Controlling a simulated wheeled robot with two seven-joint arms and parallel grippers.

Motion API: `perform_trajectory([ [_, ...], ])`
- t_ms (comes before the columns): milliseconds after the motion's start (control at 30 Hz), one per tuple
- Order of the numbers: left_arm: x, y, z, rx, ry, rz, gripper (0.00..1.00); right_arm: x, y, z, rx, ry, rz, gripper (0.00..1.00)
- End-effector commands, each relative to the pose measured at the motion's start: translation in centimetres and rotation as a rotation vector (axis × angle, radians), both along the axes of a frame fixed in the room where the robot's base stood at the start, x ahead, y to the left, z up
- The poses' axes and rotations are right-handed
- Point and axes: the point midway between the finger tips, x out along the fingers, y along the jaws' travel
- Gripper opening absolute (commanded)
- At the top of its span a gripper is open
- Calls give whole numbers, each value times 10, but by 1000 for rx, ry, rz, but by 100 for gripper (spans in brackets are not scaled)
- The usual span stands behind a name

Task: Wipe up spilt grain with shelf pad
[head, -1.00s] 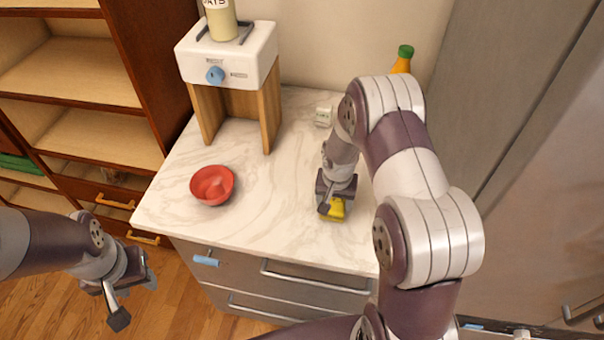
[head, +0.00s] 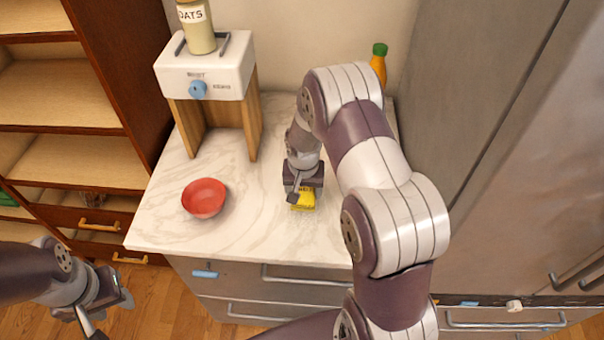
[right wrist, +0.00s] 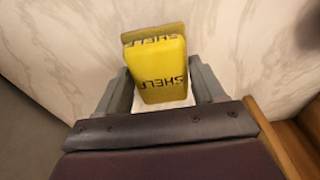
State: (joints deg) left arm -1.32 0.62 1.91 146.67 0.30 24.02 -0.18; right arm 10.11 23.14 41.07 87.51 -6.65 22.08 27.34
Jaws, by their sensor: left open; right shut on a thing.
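The yellow shelf pad (head: 303,199) is in my right gripper (head: 300,190), at the front middle of the marble counter. In the right wrist view the pad (right wrist: 160,75) shows dark "SHELF" lettering between the two fingers of my right gripper (right wrist: 158,92), which are shut on it. The pad is at or just above the counter; I cannot tell if it touches. Faint specks that may be spilt grain (head: 312,222) show on the counter in front of the pad. My left gripper (head: 112,310) is open and empty, low at the left, off the counter over the floor.
A red bowl (head: 204,198) stands on the counter's left part. A white dispenser (head: 205,75) on wooden legs, with an oats jar (head: 197,28) on top, stands at the back left. An orange bottle (head: 378,66) is at the back right. Open shelves (head: 65,100) stand at left.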

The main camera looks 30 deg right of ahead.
Motion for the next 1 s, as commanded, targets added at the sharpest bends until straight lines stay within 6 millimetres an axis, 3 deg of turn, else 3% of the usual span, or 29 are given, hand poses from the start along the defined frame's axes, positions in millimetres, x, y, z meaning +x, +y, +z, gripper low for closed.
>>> perform_trajectory([
  [433, 0, 0, 33, 0, 0, 0, 43, 6, -2, 44, -1, -2, 4, 40],
  [1000, 0, 0, 34, 0, 0, 0, 43, 7, -3, 46, -1, -2, 5, 40],
])
